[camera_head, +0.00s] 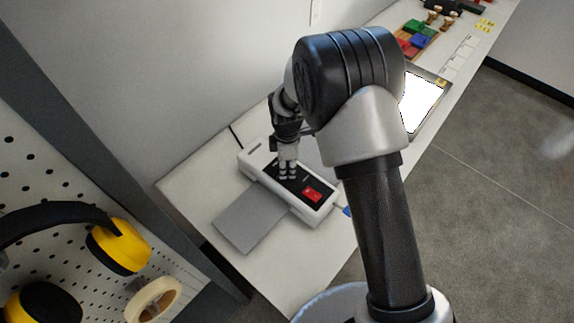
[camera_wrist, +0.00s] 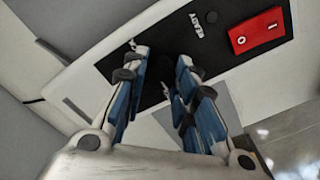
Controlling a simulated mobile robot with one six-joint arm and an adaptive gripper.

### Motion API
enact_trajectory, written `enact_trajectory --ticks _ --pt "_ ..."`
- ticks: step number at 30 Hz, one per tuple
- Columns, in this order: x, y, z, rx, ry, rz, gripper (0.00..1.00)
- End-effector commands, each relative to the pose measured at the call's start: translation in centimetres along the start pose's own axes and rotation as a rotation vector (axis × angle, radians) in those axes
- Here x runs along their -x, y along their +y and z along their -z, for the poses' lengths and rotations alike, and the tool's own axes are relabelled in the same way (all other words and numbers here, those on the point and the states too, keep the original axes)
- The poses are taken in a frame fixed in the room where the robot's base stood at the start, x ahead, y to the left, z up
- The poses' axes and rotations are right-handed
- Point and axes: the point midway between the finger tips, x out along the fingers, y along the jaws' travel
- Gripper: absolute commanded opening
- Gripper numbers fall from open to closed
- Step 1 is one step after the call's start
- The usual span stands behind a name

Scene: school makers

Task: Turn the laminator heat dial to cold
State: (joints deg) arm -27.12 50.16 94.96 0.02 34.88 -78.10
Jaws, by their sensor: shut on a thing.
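The laminator (camera_head: 257,160) is a long white machine with a black panel on top, lying on the white bench; its black panel (camera_wrist: 225,55) fills the upper wrist view. My gripper (camera_head: 288,174) points down onto this panel, at its end away from the red switch. In the wrist view my gripper (camera_wrist: 163,62) has its blue-padded fingers a small distance apart, closed around the heat dial. The dial is dark against the black panel and mostly hidden by the fingers, so its pointer and setting cannot be read.
A red rocker switch (camera_head: 312,195) sits on the panel beside my gripper. A grey sheet (camera_head: 250,217) sticks out of the laminator's near side. A pegboard with yellow ear defenders (camera_head: 118,246) stands at left. Colored bins (camera_head: 421,40) are farther along the bench.

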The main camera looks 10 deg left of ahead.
Motion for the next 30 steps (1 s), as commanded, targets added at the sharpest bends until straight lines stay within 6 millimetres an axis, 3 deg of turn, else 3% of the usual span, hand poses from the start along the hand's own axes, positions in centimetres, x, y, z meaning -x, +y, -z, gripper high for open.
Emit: enact_trajectory --ticks 11,12,21,30 --pt "-0.02 -0.03 -0.01 0.006 -0.001 0.001 0.02" --pt "-0.02 -0.03 -0.01 0.005 -0.001 0.001 0.28" --pt "-0.01 -0.01 0.0 0.004 0.0 0.0 0.47" --pt "0.08 0.01 0.0 0.004 0.0 0.0 0.47"
